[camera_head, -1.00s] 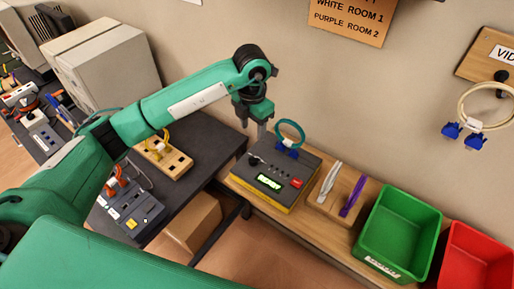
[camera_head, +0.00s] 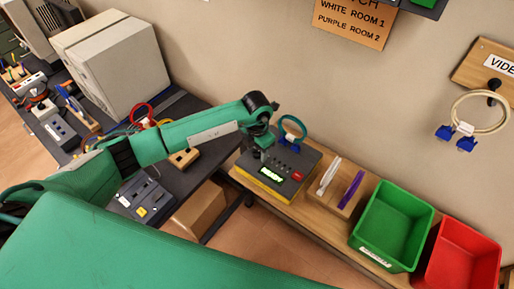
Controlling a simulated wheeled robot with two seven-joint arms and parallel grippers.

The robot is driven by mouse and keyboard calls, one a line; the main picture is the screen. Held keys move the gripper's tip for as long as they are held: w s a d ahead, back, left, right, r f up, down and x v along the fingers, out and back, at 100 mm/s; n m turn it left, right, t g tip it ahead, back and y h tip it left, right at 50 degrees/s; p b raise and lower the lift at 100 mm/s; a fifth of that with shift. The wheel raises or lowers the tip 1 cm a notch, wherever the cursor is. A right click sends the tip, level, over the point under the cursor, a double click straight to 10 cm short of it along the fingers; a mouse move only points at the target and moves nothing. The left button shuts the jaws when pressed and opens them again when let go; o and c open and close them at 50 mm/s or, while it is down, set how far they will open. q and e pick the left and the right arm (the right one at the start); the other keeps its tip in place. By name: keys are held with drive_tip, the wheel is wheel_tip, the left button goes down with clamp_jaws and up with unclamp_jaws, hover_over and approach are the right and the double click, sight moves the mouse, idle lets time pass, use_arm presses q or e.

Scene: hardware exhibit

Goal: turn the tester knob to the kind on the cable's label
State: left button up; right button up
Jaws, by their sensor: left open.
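The tester (camera_head: 271,185) is a dark grey box with a yellow base on the wooden bench. It has a lit green display (camera_head: 271,173), a red button (camera_head: 297,176) and several small controls. A teal looped cable (camera_head: 293,122) with blue plugs stands at its back edge; its label is too small to read. My left gripper (camera_head: 258,153) is open and points down at the tester's left part, where the knob sits. The gripper hides most of the knob, and I cannot tell whether the fingers touch it. My right gripper is not in view.
Right of the tester, a wooden holder (camera_head: 333,203) carries white and purple strips. A green bin (camera_head: 395,225) and a red bin (camera_head: 462,258) follow. A cream cable (camera_head: 478,96) with blue plugs hangs on the wall. A sign (camera_head: 355,22) reads "WHITE ROOM 1, PURPLE ROOM 2".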

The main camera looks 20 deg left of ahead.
use_arm(q)
drive_tip(key=c, duration=1)
drive_tip(key=shift+n, duration=0.3)
drive_tip(key=n+b, duration=0.3)
drive_tip(key=shift+f, duration=0.1)
drive_tip(key=n+b, duration=0.2)
drive_tip(key=n, duration=0.3)
drive_tip(key=n+b, duration=0.2)
drive_tip(key=n, duration=0.9)
drive_tip(key=shift+r+b, duration=0.2)
drive_tip(key=shift+b, duration=0.2)
drive_tip(key=shift+n, duration=0.3)
